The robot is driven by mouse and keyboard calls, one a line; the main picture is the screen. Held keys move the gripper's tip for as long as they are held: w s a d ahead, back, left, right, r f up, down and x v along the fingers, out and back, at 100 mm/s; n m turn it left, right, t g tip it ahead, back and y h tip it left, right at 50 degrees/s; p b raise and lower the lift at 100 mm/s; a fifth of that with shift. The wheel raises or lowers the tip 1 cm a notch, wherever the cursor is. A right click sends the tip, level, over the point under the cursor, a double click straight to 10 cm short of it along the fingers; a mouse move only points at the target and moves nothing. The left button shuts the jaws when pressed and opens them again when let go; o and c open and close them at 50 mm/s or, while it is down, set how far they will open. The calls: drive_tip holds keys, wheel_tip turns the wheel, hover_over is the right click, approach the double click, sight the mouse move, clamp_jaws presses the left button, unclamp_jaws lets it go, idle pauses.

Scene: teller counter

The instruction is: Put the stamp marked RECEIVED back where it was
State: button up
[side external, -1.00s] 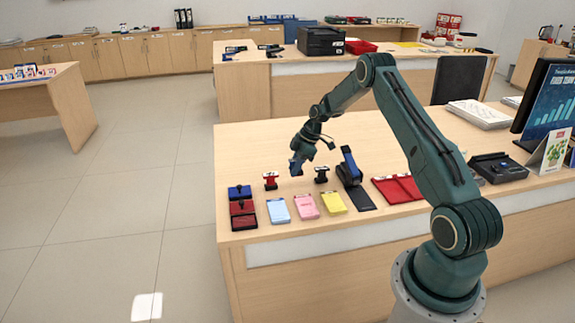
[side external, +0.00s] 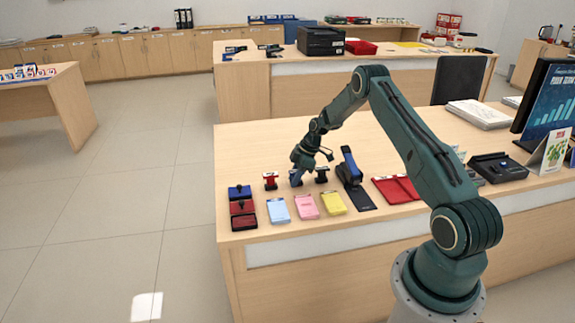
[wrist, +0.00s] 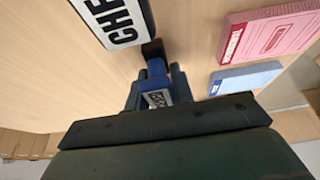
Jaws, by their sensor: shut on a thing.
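In the side view my gripper (side external: 297,177) points down, low over the counter (side external: 250,150), between a red stamp (side external: 270,180) and a black stamp (side external: 322,174). It is shut on a blue stamp, which shows between my fingers in the wrist view (wrist: 157,72). The small white label on the held stamp is partly hidden, and I cannot read it for certain. The black stamp's white plate (wrist: 108,22), reading "CHE", shows close by in the wrist view. I cannot tell whether the held stamp touches the counter.
Light blue (side external: 278,210), pink (side external: 306,206) and yellow (side external: 333,202) pads lie in front. Blue (side external: 240,192) and red (side external: 242,222) ink pads stand at the left. A tall blue and black stapler (side external: 351,172) stands right of the black stamp.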

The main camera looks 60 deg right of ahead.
drive_tip(key=o, duration=0.8)
drive_tip(key=v, duration=1.2)
drive_tip(key=shift+r, duration=0.15)
